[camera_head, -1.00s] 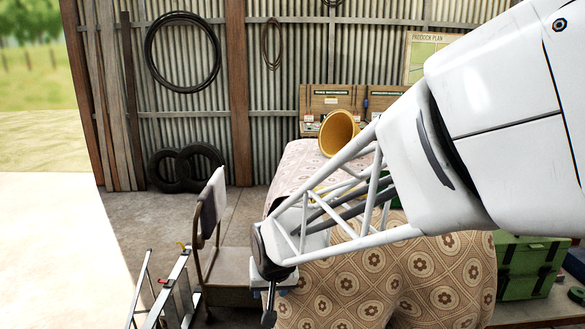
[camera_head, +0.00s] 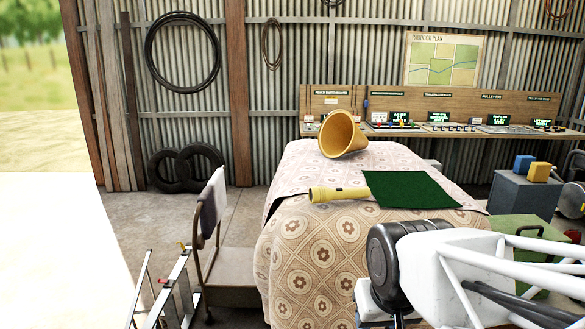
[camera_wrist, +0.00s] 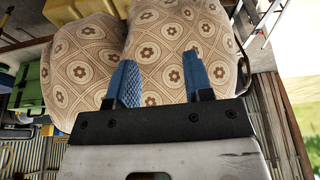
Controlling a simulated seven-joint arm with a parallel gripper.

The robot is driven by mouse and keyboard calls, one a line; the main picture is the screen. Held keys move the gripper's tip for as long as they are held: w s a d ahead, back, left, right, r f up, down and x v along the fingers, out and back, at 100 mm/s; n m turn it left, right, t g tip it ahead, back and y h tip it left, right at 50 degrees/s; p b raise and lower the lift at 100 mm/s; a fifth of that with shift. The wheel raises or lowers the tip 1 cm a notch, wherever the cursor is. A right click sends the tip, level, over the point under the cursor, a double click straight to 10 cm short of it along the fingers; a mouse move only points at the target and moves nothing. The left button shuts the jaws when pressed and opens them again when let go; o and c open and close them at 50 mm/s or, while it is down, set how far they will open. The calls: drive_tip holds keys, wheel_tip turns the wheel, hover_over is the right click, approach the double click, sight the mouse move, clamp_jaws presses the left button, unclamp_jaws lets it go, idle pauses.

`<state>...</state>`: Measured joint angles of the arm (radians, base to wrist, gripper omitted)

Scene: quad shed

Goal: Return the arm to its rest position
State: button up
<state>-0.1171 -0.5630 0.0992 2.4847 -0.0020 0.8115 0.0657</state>
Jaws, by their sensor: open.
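My arm is at the lower right of the head view, in front of the cloth-covered bed (camera_head: 310,255). Its wrist hangs low there, and the gripper end is mostly cut off by the bottom edge. In the wrist view my gripper (camera_wrist: 161,82) shows two blue fingers spread apart with nothing between them. The patterned cloth (camera_wrist: 85,65) fills the view beyond the fingers, and none of it is held.
A green case (camera_head: 540,245) and grey cabinet (camera_head: 520,195) stand right.

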drive_tip(key=s+d+g, duration=0.1)
drive_tip(key=s+d, duration=0.3)
drive_tip(key=s, duration=0.1)
drive_tip(key=shift+d+m+h, duration=0.25)
drive_tip(key=shift+m+h, duration=0.05)
drive_tip(key=shift+m, duration=0.1)
idle(2.1)
